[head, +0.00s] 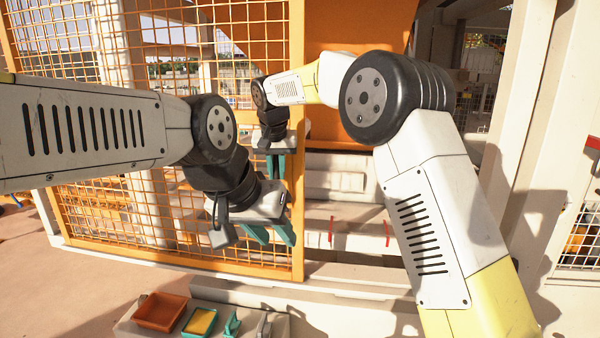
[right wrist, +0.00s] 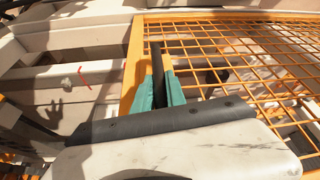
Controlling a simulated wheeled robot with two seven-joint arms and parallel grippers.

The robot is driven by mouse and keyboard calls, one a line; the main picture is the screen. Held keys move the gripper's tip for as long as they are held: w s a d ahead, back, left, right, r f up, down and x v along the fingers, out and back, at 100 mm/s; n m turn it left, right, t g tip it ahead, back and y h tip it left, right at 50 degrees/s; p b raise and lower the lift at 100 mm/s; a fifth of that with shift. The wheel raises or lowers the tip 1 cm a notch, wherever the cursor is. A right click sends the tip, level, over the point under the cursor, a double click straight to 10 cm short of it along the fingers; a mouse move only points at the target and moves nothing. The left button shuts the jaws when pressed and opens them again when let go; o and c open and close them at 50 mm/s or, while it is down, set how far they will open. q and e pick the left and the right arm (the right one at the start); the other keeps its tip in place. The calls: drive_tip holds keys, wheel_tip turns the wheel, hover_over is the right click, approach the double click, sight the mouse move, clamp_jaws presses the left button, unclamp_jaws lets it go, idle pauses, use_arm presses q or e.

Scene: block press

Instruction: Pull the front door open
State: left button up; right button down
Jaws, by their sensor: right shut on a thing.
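The front door (head: 297,90) is an orange frame with wire mesh, at the left of the head view. Its free edge stands beside an opening onto the inside of the press. In the right wrist view the door frame (right wrist: 131,85) runs just left of my fingers. My right gripper (head: 275,168) is at the door's edge; in the right wrist view its teal fingers (right wrist: 160,92) are shut on a dark upright door handle (right wrist: 157,66). My left gripper (head: 270,236) is lower and nearer, in front of the door, with its teal fingers apart and nothing seen between them.
An orange bin (head: 161,312) and a teal-rimmed bin with yellow contents (head: 200,322) sit on a ledge at the bottom. A pale post (head: 535,90) stands right of the opening. Pale beams with red marks (head: 345,235) lie inside. Floor at lower left is clear.

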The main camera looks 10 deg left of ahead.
drive_tip(key=shift+a, duration=0.15)
drive_tip(key=c, duration=1.4)
unclamp_jaws()
drive_tip(key=shift+o, duration=0.2)
drive_tip(key=shift+r, duration=0.1)
drive_tip(key=v, duration=0.7)
drive_tip(key=shift+s+r, duration=0.15)
drive_tip(key=shift+r, duration=0.1)
